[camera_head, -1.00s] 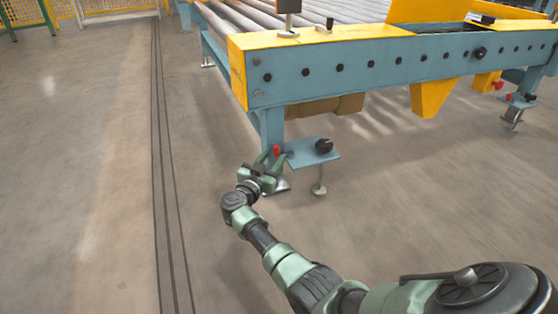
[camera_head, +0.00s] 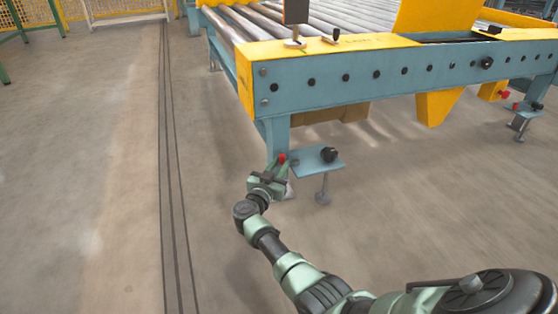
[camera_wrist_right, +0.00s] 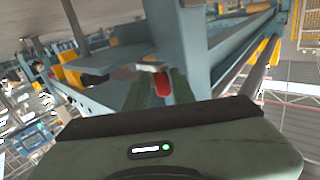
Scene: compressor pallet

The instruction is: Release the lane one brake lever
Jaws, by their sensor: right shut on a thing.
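A brake lever with a red knob (camera_head: 282,157) is by the near left leg of the conveyor, beside a small blue foot plate (camera_head: 310,168). My right gripper (camera_head: 275,173) is low at that leg, with its fingers closed around the lever just under the red knob. In the right wrist view the red knob (camera_wrist_right: 161,83) shows between the two green fingers (camera_wrist_right: 158,93). The fingers hide the lower part of the lever. My left gripper is not in view.
The blue and yellow roller conveyor frame (camera_head: 350,85) stands above and behind the gripper. A second red knob (camera_head: 504,94) is at the far right leg by another foot plate (camera_head: 525,112). The floor to the left is clear, with dark lines (camera_head: 172,180) along it.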

